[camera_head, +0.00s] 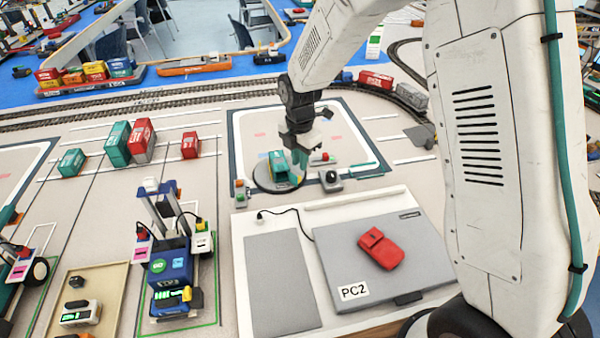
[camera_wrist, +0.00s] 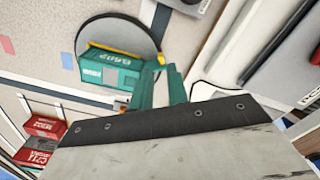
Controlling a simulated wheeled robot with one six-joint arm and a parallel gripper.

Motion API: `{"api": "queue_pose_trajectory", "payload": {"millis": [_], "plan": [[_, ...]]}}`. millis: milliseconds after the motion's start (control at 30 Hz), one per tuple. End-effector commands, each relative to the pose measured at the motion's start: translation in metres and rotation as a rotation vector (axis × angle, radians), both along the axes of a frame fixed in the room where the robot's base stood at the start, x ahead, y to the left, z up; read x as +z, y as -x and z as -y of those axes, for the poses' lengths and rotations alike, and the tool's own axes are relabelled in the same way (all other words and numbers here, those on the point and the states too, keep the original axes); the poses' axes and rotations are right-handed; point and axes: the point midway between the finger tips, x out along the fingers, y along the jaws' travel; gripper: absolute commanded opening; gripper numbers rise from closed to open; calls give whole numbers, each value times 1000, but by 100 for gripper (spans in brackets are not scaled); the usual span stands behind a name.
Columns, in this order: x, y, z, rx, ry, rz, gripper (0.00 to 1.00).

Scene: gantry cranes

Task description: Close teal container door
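The teal container (camera_head: 280,167) sits on a round dark-rimmed turntable (camera_head: 262,185) in the middle of the head view. In the wrist view the container (camera_wrist: 110,72) lies on the grey disc (camera_wrist: 113,25), with a yellow strip along one long edge. My gripper (camera_wrist: 161,78) has two teal fingers with a narrow gap between them, and nothing shows held. Its tips are close beside the container's right end in the wrist view. I cannot tell whether they touch it. The door's angle is hard to make out behind the fingers. My gripper (camera_head: 302,160) points down beside the container in the head view.
A small box with a black knob (camera_head: 331,181) stands right of the turntable. A grey PC2 case (camera_head: 385,255) with a red pouch (camera_head: 380,249) lies in front. Teal and red containers (camera_head: 118,144) stand to the left.

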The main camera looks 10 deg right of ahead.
Motion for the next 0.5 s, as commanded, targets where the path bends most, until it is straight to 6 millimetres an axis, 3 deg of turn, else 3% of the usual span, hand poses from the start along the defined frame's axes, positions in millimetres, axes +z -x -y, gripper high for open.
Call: {"api": "queue_pose_trajectory", "payload": {"millis": [200,500], "plan": [[-36,1,0,-1,1,-3,16],[-53,1,0,-2,1,-1,16]]}}
